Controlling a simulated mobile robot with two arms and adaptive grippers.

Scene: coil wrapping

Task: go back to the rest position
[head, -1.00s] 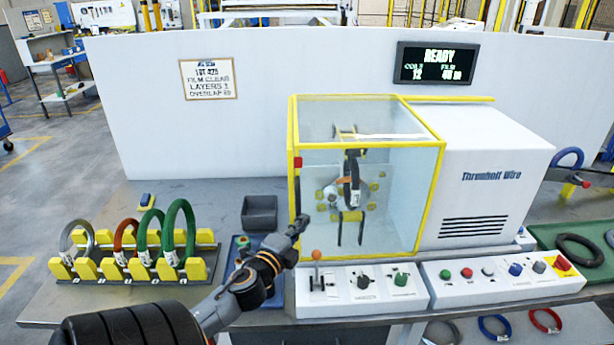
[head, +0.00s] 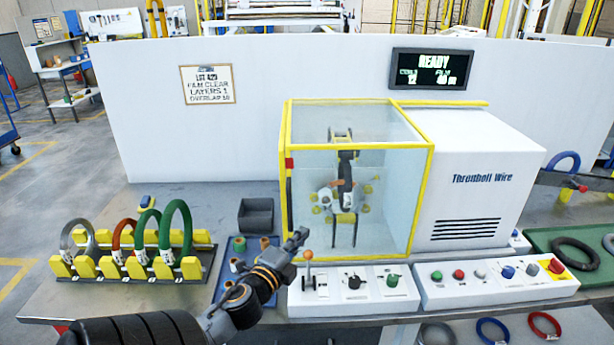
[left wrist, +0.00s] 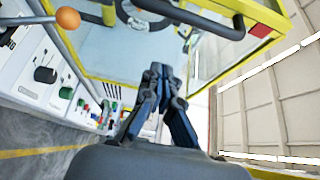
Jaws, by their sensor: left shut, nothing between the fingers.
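My left gripper (head: 298,238) is shut and empty. It is in front of the lower left corner of the yellow-framed clear guard box (head: 283,180), close to the orange-knobbed lever (head: 308,256). In the left wrist view my shut left fingers (left wrist: 160,72) point toward the yellow frame (left wrist: 120,82), with the orange knob (left wrist: 68,17) at upper left. A dark coil (head: 345,175) shows inside the guard box, partly blurred by the glass. My right gripper is not in view.
A rack (head: 85,268) with several coils stands at left. A blue tray of small spools (head: 238,244) lies partly behind my left arm, with a grey bin (head: 256,216) behind it. Button panels (head: 495,280) run along the front. A green mat (head: 560,234) lies at right.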

